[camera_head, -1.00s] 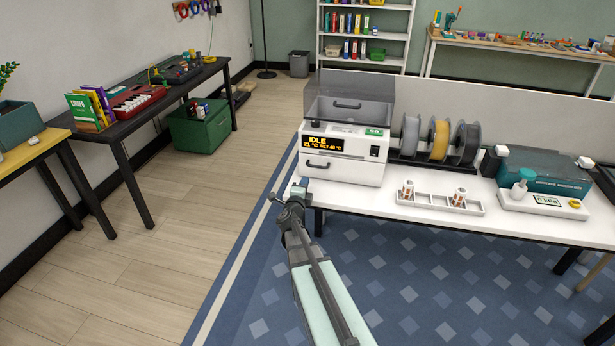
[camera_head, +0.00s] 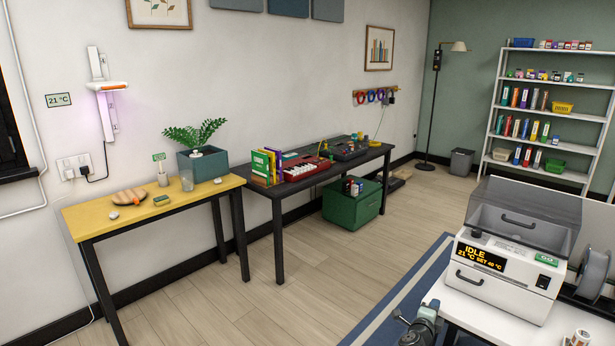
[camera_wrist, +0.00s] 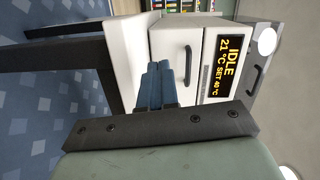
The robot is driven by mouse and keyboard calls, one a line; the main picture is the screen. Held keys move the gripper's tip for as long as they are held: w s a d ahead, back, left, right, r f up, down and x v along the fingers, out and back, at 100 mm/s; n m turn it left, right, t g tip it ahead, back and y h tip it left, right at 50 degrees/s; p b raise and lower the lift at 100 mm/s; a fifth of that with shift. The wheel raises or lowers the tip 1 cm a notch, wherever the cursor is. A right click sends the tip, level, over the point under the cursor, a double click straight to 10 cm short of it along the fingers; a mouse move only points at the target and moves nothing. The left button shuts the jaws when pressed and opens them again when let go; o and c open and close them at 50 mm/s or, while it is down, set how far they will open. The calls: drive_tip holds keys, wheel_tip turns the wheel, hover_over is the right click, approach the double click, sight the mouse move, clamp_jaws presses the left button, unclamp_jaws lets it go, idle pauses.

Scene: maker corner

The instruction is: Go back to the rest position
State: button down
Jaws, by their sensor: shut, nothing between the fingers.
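My gripper (camera_wrist: 159,72) is shut, with its two blue-grey fingers together and nothing between them in the wrist view. Beyond the fingertips is the white dryer box (camera_wrist: 176,38) with a display reading IDLE, 21 °C, SET 40 °C. In the head view, part of my arm's end shows at the bottom edge, just left of the white worktable (camera_head: 464,309); the fingers are hard to make out there.
A yellow-topped table (camera_head: 95,212) with a planter (camera_head: 203,166) and a black bench (camera_head: 262,188) stand along the left wall. A green box (camera_head: 352,205) is on the floor under the bench. Open wooden floor (camera_head: 310,265) lies between them and the worktable.

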drive_tip(key=w+a+f+n+y, duration=0.2)
drive_tip(key=a+f+n+y, duration=0.5)
drive_tip(key=a+n+y, duration=0.25)
drive_tip(key=s+a+f+n+g+y, duration=0.3)
drive_tip(key=s+a+f+n+g, duration=0.2)
drive_tip(key=s+a+f+n, duration=0.15)
drive_tip(key=s+a+f+n+g, duration=0.2)
drive_tip(key=s+f+g, duration=0.3)
drive_tip(key=s, duration=1)
drive_tip(key=s+a+f+n+g+h, duration=0.1)
drive_tip(key=s+a+f+n+g, duration=0.2)
drive_tip(key=s+f, duration=0.7)
drive_tip(key=s+a+f+n+g+h, duration=0.1)
drive_tip(key=s+a+f+n+g, duration=0.2)
drive_tip(key=s, duration=1.6)
wheel_tip(320, 180, down, 4)
drive_tip(key=a+g, duration=0.1)
drive_tip(key=g, duration=0.3)
drive_tip(key=shift+s+a+f, duration=0.2)
drive_tip(key=shift+s+a, duration=0.1)
drive_tip(key=shift+s, duration=0.05)
drive_tip(key=c, duration=1.8)
unclamp_jaws()
